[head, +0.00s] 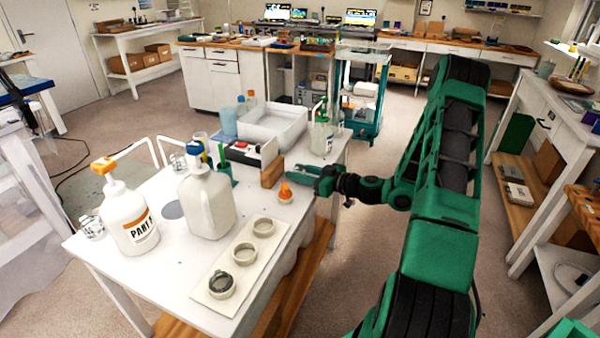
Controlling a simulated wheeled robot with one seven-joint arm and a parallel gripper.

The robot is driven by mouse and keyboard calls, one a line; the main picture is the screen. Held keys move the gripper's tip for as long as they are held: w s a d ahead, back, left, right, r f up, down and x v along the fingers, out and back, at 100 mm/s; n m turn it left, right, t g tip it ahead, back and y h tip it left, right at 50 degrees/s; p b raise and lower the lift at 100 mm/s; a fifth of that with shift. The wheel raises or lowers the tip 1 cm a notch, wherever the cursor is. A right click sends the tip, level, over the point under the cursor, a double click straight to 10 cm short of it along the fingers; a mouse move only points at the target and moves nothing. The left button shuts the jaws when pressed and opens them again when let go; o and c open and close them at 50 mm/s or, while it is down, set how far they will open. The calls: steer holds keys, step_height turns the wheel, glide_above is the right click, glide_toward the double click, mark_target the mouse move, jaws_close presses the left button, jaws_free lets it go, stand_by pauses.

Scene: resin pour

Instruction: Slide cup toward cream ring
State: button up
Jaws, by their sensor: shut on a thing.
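My gripper (297,174) reaches in from the right, low over the right edge of the white worktable (163,268). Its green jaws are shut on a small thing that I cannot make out. I cannot clearly pick out the cup; it may be at the jaws. A cream board (210,300) lies at the table's front right with a row of round rings: a far ring (264,228), a middle ring (245,254) and a near ring (221,284). The rings are beyond the gripper's reach point, nearer the camera and to the left.
A white jug (207,205) and a PART A pump bottle (128,217) stand left.

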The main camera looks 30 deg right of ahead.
steer(key=o, duration=1.1)
steer(key=shift+d, duration=0.15)
steer(key=shift+c, duration=0.2)
steer(key=shift+s, duration=0.1)
steer(key=v, duration=1)
steer(key=shift+s+d, duration=0.15)
steer(key=shift+s, duration=0.1)
